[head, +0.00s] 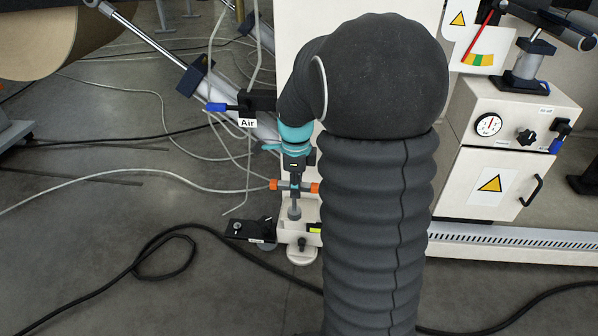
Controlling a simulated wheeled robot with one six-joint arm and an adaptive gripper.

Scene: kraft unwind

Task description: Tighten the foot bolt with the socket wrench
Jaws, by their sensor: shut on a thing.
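My gripper (295,182) points down at the machine's lower corner, left of my large dark arm. It is shut on the socket wrench (295,203), a T-shaped tool with orange ends on its crossbar and a grey shaft hanging down. The shaft looks upright, and its lower end is over the pale corner bracket. Below it is a round pale foot (301,257) on the floor, with a small dark bolt-like piece (301,244) above it. I cannot tell whether the socket touches a bolt. My arm hides what lies to the right.
A black floor pedal or block (249,231) with a knob lies just left of the foot. A blue-tipped valve lever labelled Air (216,107) is up left. A black cable (140,275) loops on the floor. A control box (505,145) with a gauge stands right.

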